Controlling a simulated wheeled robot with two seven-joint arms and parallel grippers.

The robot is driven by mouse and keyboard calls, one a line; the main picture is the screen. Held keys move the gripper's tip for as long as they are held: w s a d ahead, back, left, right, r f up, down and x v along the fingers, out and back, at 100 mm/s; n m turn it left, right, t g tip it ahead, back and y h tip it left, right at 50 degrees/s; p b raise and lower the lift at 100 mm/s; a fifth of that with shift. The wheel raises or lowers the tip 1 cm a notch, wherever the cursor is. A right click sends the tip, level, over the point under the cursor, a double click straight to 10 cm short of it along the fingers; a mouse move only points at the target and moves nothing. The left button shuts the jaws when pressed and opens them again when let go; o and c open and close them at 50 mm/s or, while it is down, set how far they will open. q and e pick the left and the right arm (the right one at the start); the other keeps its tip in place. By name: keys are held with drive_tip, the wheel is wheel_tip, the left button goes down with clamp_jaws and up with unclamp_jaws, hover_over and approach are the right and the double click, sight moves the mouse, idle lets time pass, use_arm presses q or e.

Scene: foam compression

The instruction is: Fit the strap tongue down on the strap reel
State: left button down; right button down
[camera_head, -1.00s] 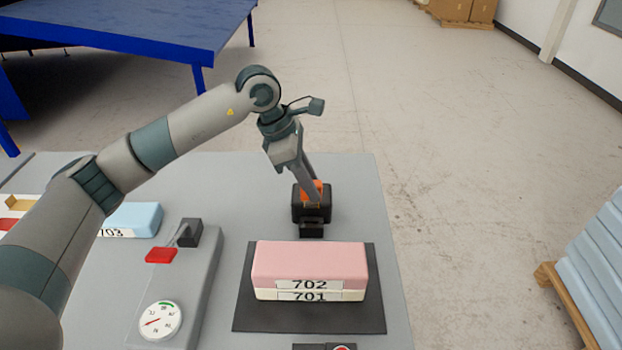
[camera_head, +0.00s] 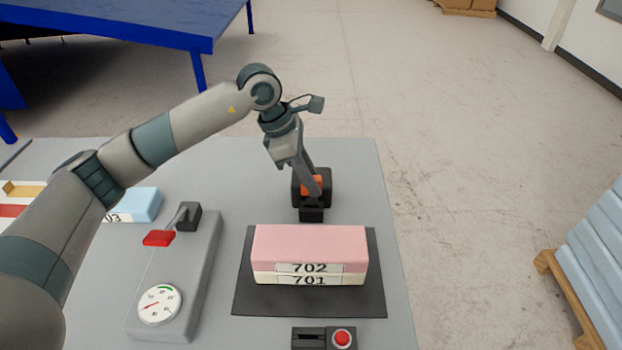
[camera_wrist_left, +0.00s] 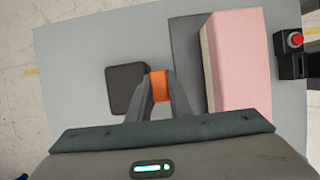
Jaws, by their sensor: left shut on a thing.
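The black strap reel (camera_head: 325,187) stands on the grey table beyond the foam blocks. The orange strap tongue (camera_head: 311,184) shows at the reel, beside my left fingertips. My left gripper (camera_head: 313,191) is shut on the tongue; in the left wrist view the orange tongue (camera_wrist_left: 160,86) sits between both fingers. The dark reel (camera_wrist_left: 126,88) lies just left of the fingers there. I cannot tell whether the tongue touches the reel. The pink foam block (camera_head: 310,245) marked 702 lies on the cream block (camera_head: 310,279) marked 701. My right gripper is not in view.
Both blocks rest on a dark mat (camera_head: 375,298). A box with a red button (camera_head: 342,338) is at the near edge. A grey unit with a dial (camera_head: 159,305) and red-handled lever (camera_head: 159,238) stands left. A blue block (camera_head: 142,203) lies farther left.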

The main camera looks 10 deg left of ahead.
use_arm(q)
drive_tip(key=shift+s+a+f+b, duration=0.1)
drive_tip(key=shift+a+f+b, duration=0.25)
drive_tip(key=shift+b, duration=0.1)
